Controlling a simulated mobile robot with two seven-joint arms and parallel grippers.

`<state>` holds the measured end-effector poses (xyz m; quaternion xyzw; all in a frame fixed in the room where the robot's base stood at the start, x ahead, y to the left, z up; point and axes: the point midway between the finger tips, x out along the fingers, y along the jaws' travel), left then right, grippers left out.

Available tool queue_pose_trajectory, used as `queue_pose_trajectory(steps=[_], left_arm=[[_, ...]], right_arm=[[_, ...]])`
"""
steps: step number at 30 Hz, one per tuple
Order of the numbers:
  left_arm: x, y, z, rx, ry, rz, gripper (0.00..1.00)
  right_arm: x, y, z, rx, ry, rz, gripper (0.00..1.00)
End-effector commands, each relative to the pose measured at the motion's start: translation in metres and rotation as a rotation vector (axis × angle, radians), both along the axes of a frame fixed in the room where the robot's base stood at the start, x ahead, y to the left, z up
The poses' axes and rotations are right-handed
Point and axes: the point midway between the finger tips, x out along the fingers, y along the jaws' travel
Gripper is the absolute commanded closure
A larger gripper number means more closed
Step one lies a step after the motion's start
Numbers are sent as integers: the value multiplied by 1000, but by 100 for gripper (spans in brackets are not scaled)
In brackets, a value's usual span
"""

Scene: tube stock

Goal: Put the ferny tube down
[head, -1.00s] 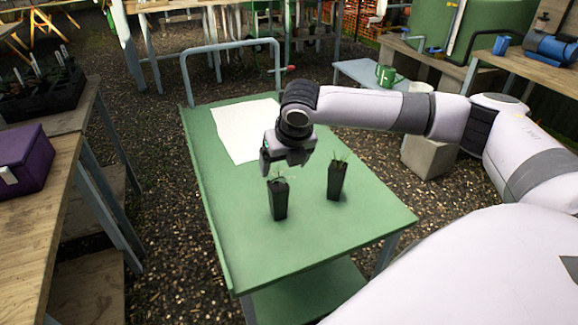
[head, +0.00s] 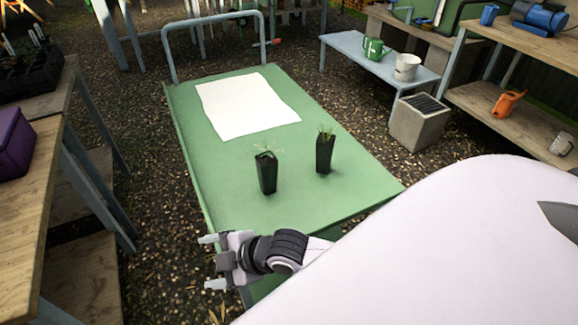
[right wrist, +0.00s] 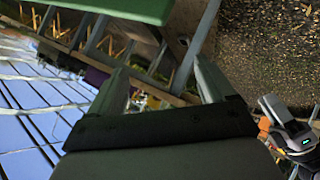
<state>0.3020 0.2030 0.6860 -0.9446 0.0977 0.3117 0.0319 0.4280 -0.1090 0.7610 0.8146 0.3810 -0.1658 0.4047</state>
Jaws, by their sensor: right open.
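Two black plant tubes stand upright on the green tabletop (head: 230,200) in the head view. The left tube (head: 267,176) holds a plant with spreading leaves, which looks like the ferny one. The right tube (head: 324,156) holds thin, more upright leaves. My right gripper (head: 211,262) is at the table's near left edge, apart from both tubes. Its jaws are open and empty. In the right wrist view its two fingers (right wrist: 160,88) stand apart with no tube between them. My left gripper is not in the head view.
A white sheet (head: 245,108) lies on the table's far part, with a metal rail (head: 215,20) behind. A wooden bench (head: 28,190) stands at left. A grey bench (head: 385,68) with a green watering can (head: 374,49) stands at right. The right wrist view shows a grey-black device (right wrist: 292,132), unclear.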

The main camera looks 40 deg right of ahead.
Motion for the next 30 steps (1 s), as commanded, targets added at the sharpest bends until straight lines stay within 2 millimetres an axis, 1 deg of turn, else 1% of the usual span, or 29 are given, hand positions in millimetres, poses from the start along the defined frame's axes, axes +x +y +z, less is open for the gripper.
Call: queue_pose_trajectory(steps=[1,5,6,12,15,18,20,28,30], left_arm=[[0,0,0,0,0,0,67],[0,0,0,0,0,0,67],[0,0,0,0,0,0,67],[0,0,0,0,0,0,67],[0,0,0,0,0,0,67],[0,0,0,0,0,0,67],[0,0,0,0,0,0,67],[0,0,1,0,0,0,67],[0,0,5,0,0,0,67]], right_arm=[[-13,-3,-10,76,43,-86,18],[-39,-21,-29,247,123,-312,18],[-48,-28,-35,293,147,-383,18],[-96,-69,-62,461,230,-685,18],[-113,-84,-69,503,249,-776,18],[-123,-92,-73,525,258,-827,18],[-126,-94,-74,530,259,-839,18],[-126,-94,-74,532,260,-841,18],[-126,-94,-69,532,260,-841,18]])
